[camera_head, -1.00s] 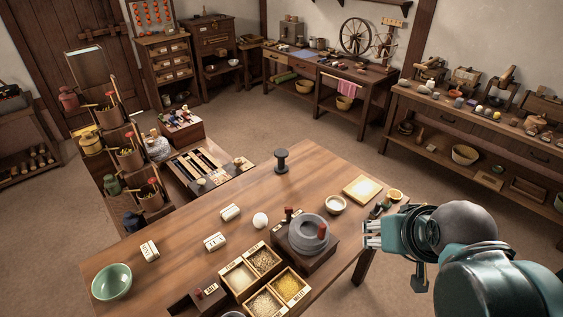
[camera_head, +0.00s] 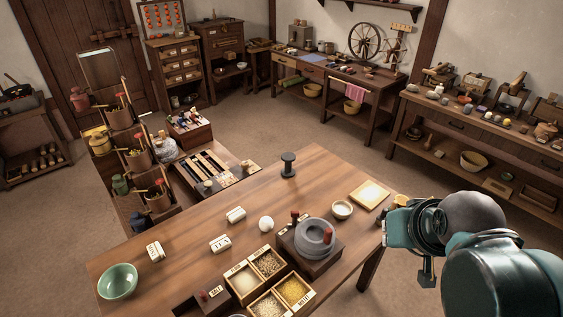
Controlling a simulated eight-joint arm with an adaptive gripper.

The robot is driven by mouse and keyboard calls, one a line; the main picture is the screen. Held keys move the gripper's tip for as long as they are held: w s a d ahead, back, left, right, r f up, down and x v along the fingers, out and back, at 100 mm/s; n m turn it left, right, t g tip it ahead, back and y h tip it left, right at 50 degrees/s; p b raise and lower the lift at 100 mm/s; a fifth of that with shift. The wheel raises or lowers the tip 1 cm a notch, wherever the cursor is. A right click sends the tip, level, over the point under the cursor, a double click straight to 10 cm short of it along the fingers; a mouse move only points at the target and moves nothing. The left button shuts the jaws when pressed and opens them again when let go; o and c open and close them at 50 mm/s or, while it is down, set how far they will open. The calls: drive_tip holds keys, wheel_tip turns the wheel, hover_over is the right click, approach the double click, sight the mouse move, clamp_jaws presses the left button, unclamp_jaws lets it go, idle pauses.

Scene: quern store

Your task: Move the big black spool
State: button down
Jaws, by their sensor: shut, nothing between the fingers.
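The big black spool (camera_head: 288,165) stands upright near the far edge of the wooden table (camera_head: 190,233). Nothing touches it. My gripper (camera_head: 388,232) is at the table's right edge, well to the right of the spool and nearer to me. It is shut, with nothing visible in it. Its fingertips are small and partly hidden by the gripper body.
A white ball (camera_head: 266,224), grain boxes (camera_head: 268,264) and a green bowl (camera_head: 118,281) are also on the table.

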drive_tip(key=w+a+r+n+g+p, duration=0.1)
drive_tip(key=w+a+r, duration=0.1)
drive_tip(key=w+r, duration=0.7)
drive_tip(key=w+a+r+n+g, duration=0.1)
drive_tip(key=w+a+r, duration=0.3)
drive_tip(key=w, duration=0.9)
drive_tip(key=w+a+n+g+p, duration=0.1)
drive_tip(key=w+a, duration=0.3)
drive_tip(key=w, duration=0.8)
drive_tip(key=w+a+n+g, duration=0.2)
drive_tip(key=w+a, duration=0.2)
drive_tip(key=w, duration=0.7)
drive_tip(key=w+a+f+n+g+p, duration=0.1)
drive_tip(key=w+a+f, duration=0.4)
drive_tip(key=w, duration=0.3)
drive_tip(key=w+a+f+n+g+p, duration=0.1)
drive_tip(key=w+a+f, duration=0.5)
drive_tip(key=w, duration=0.2)
drive_tip(key=w+a+f, duration=0.2)
drive_tip(key=a+f, duration=0.1)
drive_tip(key=f, duration=0.4)
drive_tip(key=w+a+f+n+g+h, duration=0.1)
drive_tip(key=w+a+f, duration=0.1)
drive_tip(key=a+f, duration=0.2)
drive_tip(key=w+a+f+g+h, duration=0.1)
drive_tip(key=a+f, duration=0.3)
drive_tip(key=f, duration=0.6)
drive_tip(key=shift+w+n+p, duration=0.4)
drive_tip(key=shift+w, duration=0.35)
